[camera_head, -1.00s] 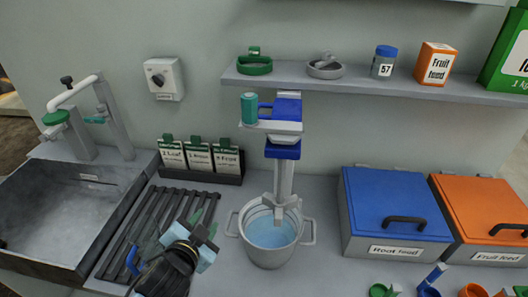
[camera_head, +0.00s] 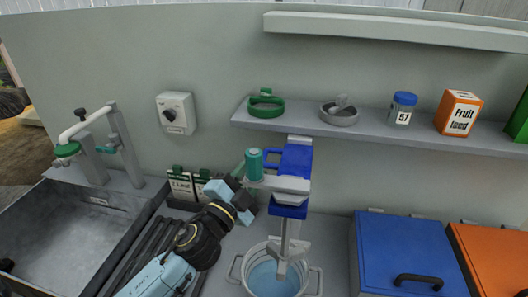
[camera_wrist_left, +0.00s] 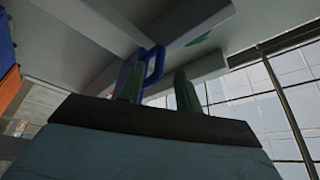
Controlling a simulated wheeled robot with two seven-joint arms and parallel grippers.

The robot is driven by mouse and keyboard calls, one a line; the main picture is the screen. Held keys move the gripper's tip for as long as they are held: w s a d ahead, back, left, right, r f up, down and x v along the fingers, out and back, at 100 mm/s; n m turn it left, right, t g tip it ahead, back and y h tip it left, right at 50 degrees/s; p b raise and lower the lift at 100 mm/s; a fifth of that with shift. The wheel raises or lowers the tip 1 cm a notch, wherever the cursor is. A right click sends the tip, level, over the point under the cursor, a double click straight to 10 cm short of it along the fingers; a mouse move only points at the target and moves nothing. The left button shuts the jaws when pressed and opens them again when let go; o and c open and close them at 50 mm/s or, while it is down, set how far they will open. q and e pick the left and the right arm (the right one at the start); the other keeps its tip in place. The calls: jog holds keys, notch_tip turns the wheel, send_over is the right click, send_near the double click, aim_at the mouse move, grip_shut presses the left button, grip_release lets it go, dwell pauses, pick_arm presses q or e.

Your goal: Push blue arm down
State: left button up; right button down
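The mixer's blue arm (camera_head: 291,160) is at the top of a grey post, above a steel pot (camera_head: 272,278). My right gripper is in neither view.
A shelf (camera_head: 330,128) with a green ring, grey dish, jar and orange box runs above right. A sink (camera_head: 75,235) with a tap lies left. Seed packets (camera_head: 184,186) stand behind my left arm. Blue (camera_head: 410,255) and orange bins (camera_head: 497,262) are right.

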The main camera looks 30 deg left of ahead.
pick_arm(q)
jog(key=shift+p+x, duration=0.45)
jog(key=shift+x, duration=2.1)
grip_shut()
